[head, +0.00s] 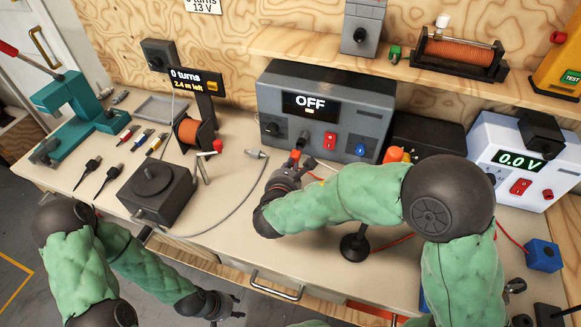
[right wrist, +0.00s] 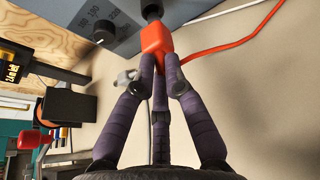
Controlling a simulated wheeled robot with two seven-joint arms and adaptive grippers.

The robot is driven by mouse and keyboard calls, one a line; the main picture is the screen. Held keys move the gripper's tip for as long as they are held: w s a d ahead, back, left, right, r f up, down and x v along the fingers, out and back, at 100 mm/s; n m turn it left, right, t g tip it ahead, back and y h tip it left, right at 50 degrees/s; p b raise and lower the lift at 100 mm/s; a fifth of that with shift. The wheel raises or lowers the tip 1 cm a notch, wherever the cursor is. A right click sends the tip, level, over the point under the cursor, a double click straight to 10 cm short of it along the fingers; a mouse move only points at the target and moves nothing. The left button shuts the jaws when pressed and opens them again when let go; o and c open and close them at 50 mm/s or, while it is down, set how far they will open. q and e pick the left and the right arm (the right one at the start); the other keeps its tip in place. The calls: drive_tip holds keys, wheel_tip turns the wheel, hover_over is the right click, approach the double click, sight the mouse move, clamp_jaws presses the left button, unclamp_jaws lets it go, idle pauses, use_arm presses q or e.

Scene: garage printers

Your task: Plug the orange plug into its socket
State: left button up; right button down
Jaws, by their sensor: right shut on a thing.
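The orange plug (head: 294,157) is in my right gripper (head: 297,165), in front of the grey power supply (head: 270,93), whose display reads OFF. In the right wrist view the fingers (right wrist: 160,62) are shut around the orange plug (right wrist: 156,39). A black round part (right wrist: 152,9) is at the plug's far end, against the grey panel. I cannot tell whether the plug is seated in a socket there. A red socket (head: 330,140) and a blue socket (head: 360,150) are right of it. My left gripper (head: 225,306) is low, off the bench front, away from the plug.
An orange cable (right wrist: 225,46) trails right from the plug. A grey cable with a metal connector (head: 257,154) lies left of my right gripper. A black winder (head: 158,195), a wire spool (head: 188,130) and hand tools occupy the left bench. A white meter (head: 510,140) stands right.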

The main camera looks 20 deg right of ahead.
drive_tip(key=shift+w+d+b, duration=0.3)
drive_tip(key=shift+w+d, duration=0.3)
drive_tip(key=shift+w, duration=0.3)
idle(0.4)
drive_tip(key=c, duration=1.2)
unclamp_jaws()
drive_tip(key=v, duration=1.2)
